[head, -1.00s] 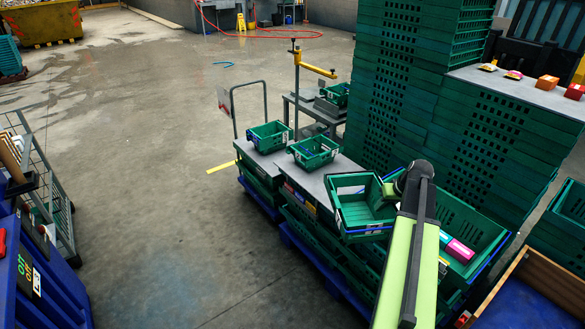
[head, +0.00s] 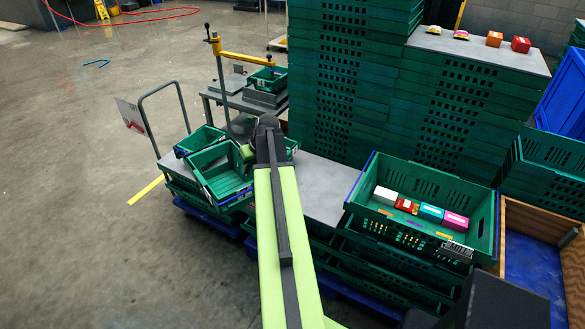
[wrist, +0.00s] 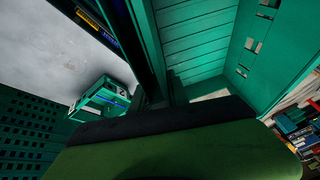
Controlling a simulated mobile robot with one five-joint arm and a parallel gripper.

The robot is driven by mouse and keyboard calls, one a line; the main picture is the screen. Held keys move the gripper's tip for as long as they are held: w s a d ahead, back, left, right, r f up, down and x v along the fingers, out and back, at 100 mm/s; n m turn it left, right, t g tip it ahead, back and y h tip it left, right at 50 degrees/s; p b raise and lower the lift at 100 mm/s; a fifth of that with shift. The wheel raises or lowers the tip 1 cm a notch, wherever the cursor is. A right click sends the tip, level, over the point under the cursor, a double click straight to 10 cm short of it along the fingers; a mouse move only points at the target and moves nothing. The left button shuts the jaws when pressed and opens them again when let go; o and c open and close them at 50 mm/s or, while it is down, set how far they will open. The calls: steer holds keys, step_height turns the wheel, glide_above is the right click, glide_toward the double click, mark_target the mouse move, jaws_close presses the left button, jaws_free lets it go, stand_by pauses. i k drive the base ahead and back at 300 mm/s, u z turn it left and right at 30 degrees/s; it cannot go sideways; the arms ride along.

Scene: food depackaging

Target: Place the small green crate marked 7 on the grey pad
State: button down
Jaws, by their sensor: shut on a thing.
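A small green crate (head: 222,178) hangs tilted at my gripper (head: 248,152), at the end of my light green arm. My gripper is shut on its rim. In the wrist view its green slatted inside wall (wrist: 190,40) fills the upper middle. I cannot read any number on it, so I cannot tell whether it is the one marked 7. A bare grey top (head: 325,190) lies to the right of my arm; I cannot tell whether this is the grey pad. The gripper's fingertips are partly hidden by the crate and arm.
Another small crate (head: 202,139) stands just behind the held one. Another (head: 291,146) is partly behind my arm. A large green crate with several small boxes (head: 366,188) lies at right. Tall crate stacks (head: 350,80) and a yellow-armed post (head: 216,70) stand behind.

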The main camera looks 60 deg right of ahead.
mark_target(321, 185)
steer(key=z, duration=0.75)
steer(key=i, duration=1.15)
steer(key=z, duration=0.85)
